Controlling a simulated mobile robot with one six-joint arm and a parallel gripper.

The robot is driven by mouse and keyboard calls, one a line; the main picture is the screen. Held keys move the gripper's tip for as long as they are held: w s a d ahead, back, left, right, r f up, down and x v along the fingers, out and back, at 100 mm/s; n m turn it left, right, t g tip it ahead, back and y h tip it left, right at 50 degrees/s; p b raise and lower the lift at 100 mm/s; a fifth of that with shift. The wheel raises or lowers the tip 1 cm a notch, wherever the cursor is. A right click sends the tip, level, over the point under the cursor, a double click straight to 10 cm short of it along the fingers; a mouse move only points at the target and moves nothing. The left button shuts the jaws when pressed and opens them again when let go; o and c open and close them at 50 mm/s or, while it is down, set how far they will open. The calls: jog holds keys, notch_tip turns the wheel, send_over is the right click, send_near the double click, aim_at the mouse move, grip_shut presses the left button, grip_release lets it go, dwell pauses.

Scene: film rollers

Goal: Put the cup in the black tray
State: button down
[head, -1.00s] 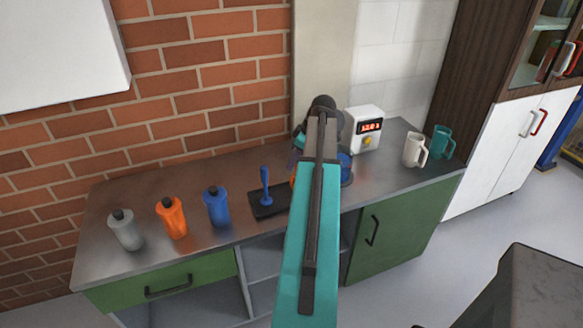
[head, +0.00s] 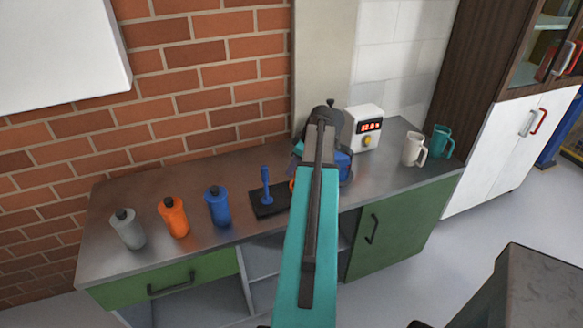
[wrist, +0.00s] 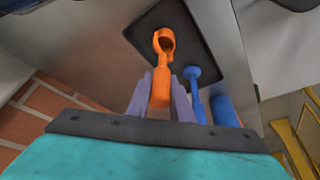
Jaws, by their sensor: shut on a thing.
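An orange cup-like piece (wrist: 160,92) with a round head and a straight handle shows in the wrist view. My gripper (wrist: 163,79) has its purple fingers on both sides of the handle and is shut on it. The round head is seen against the black tray (wrist: 205,62); I cannot tell whether it touches it. In the head view the tray (head: 268,210) lies on the bench, partly hidden by my arm. A blue upright-handled tool (head: 266,190) stands in it. My fingers are mostly hidden behind the arm there.
Grey (head: 127,230), orange (head: 173,217) and blue (head: 218,206) bottles stand left of the tray. A white box with a red display (head: 365,128), a white mug (head: 414,149) and a teal mug (head: 441,142) stand at right.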

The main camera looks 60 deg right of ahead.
jog(key=shift+f, duration=0.3)
jog(key=c, duration=1.6)
grip_release()
jog(key=shift+o, duration=0.2)
jog(key=shift+r, duration=0.1)
jog(key=b+v, duration=0.3)
jog(key=v, duration=0.9)
jog(key=shift+r, duration=0.1)
